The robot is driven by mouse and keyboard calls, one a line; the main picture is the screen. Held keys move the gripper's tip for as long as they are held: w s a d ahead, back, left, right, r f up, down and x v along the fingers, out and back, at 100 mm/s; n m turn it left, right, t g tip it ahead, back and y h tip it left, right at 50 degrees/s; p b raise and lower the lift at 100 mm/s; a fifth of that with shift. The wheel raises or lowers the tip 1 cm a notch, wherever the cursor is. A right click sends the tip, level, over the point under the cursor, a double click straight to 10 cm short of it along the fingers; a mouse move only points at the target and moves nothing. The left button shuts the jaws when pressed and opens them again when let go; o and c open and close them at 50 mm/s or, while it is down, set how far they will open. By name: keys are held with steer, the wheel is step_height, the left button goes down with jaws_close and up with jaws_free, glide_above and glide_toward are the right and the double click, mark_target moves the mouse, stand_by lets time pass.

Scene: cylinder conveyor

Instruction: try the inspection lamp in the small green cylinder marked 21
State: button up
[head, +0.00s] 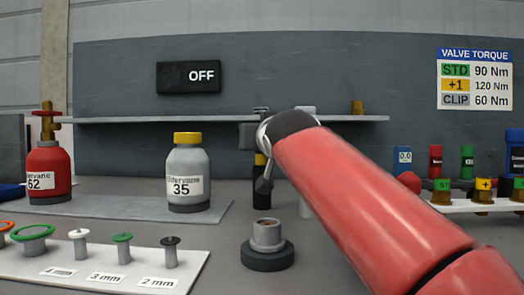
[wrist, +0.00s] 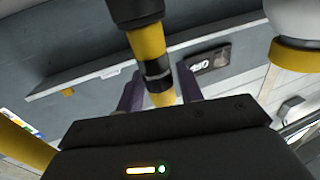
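I see no green cylinder marked 21 in either view.
A red cylinder marked 62 (head: 49,165) and a grey one marked 35 (head: 188,165) stand on the left. A grey socket on a black ring (head: 267,258) is in front. A shelf (head: 170,121) runs behind; a black OFF display (head: 188,77) hangs above.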

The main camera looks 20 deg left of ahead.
jaws_close()
